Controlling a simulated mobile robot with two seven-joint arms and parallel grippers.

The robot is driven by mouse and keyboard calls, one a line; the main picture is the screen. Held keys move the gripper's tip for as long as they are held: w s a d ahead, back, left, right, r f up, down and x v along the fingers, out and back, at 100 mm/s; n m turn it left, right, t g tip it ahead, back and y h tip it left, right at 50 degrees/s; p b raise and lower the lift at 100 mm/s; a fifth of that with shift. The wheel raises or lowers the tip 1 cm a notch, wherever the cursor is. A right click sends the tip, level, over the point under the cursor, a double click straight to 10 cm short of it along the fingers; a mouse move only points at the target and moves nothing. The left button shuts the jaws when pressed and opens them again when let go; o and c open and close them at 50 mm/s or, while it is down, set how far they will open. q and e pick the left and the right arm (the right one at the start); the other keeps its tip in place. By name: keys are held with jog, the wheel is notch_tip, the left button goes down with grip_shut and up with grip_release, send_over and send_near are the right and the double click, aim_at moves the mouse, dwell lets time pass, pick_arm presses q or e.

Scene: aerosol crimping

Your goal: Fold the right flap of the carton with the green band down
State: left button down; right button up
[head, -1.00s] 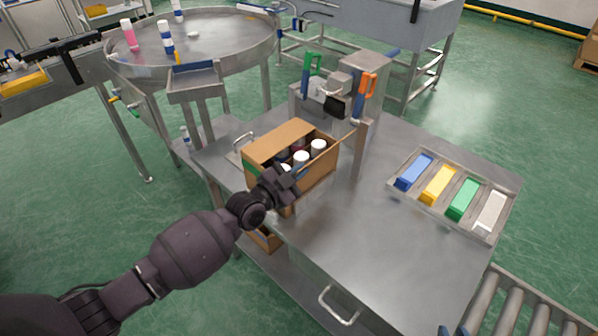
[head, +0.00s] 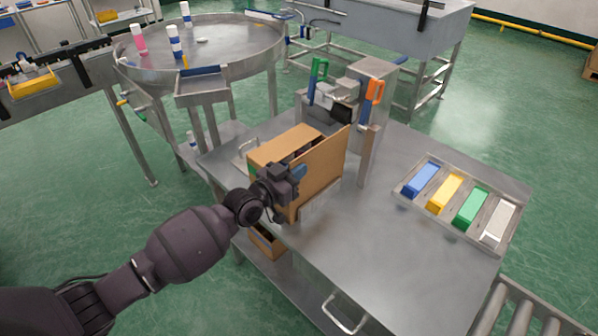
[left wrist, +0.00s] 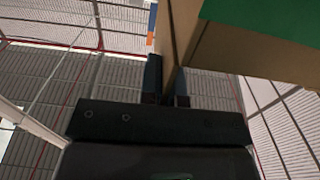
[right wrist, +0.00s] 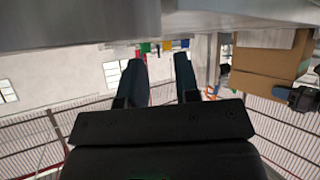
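The carton (head: 285,146) stands on the steel table, its left flap lying folded over the top. Its right flap (head: 325,160) stands raised along the right side and hides most of the contents. The green band (left wrist: 260,10) shows large in the left wrist view. My left gripper (head: 298,172) is at the front end of the right flap. In the left wrist view, its fingers (left wrist: 167,85) are close together with cardboard between them. My right gripper (right wrist: 165,80) is open and empty, apart from the carton, which also shows in the right wrist view (right wrist: 268,65).
A crimping machine with green and orange handles (head: 375,90) stands right behind the carton. A tray (head: 455,222) of blue, yellow, green and white blocks lies on the right. The table's front middle is clear. A round table (head: 225,55) with bottles is at the back left.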

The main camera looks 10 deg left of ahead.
jog(key=shift+w+r, duration=0.15)
jog(key=shift+w, duration=0.15)
jog(key=shift+w, duration=0.1)
jog(key=shift+c, duration=0.3)
jog(key=shift+r, duration=0.1)
jog(key=shift+c, duration=1.2)
jog(key=w+a+r+n, duration=0.1)
jog(key=w, duration=0.1)
jog(key=w+a+r+n+t+y, duration=0.1)
jog(key=w+a, duration=0.1)
jog(key=w+a+r+n+y, duration=0.1)
jog(key=w+a, duration=0.1)
jog(key=shift+w+r+n+t, duration=0.1)
jog(key=shift+w+n+t, duration=0.1)
jog(key=shift+n+t, duration=0.15)
grip_shut()
jog(key=w+a+r+n+t+y, duration=0.1)
jog(key=w+a+r+n+y, duration=0.3)
jog(key=w+a+r+n, duration=0.3)
jog(key=n+g+y, duration=0.4)
jog(key=n+y, duration=0.5)
jog(key=n, duration=0.8)
send_near(300, 157)
jog(key=x, duration=0.7)
jog(key=shift+w+a, duration=0.2)
jog(key=shift+a, duration=0.1)
